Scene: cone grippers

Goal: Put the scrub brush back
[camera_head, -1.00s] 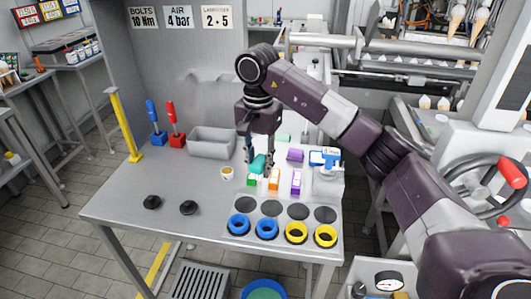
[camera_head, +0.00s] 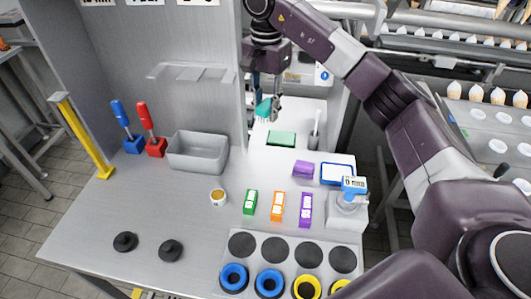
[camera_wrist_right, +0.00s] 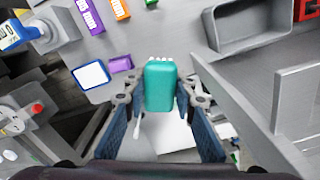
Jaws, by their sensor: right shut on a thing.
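The teal scrub brush (camera_head: 263,108) is held in my right gripper (camera_head: 268,103), above the white surface at the back of the workbench. In the right wrist view the brush (camera_wrist_right: 160,86) sits between the two fingers of the right gripper (camera_wrist_right: 160,100), with pale bristles showing at its far edge. A green pad (camera_head: 281,138) lies on the white surface, below the brush and slightly right in the head view. My left gripper is not in view.
A purple block (camera_head: 303,168), a blue-rimmed white tray (camera_head: 337,173) and a small scale-like device (camera_head: 347,205) stand on the right. A grey bin (camera_head: 198,152) and a wall rack (camera_head: 190,72) are left. A slim upright tool (camera_head: 315,130) stands beside the pad.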

